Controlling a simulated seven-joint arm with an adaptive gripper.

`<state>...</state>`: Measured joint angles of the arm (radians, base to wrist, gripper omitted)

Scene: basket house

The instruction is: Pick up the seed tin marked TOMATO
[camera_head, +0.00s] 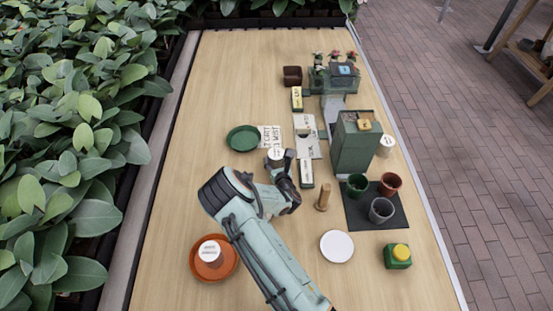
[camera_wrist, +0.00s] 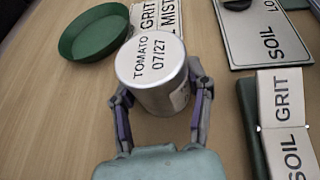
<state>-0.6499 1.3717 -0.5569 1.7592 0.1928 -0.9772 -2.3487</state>
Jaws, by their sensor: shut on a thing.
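The seed tin (camera_wrist: 152,62) is a silvery cylinder with a white lid reading "TOMATO 07/27". In the wrist view it stands between the two fingers of my gripper (camera_wrist: 160,103), which is shut on it. In the head view the tin (camera_head: 276,154) shows as a small white top at the end of my gripper (camera_head: 281,163), partly hidden by the wrist. I cannot tell whether the tin touches the table.
A green dish (camera_head: 242,139) and a "GRIT / MIST" card (camera_head: 270,137) lie beyond the tin. A "SOIL GRIT" block (camera_wrist: 284,125) stands close on the right. Another tin (camera_head: 210,251) sits in a terracotta dish at front left. Pots (camera_head: 381,210) stand on a dark mat.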

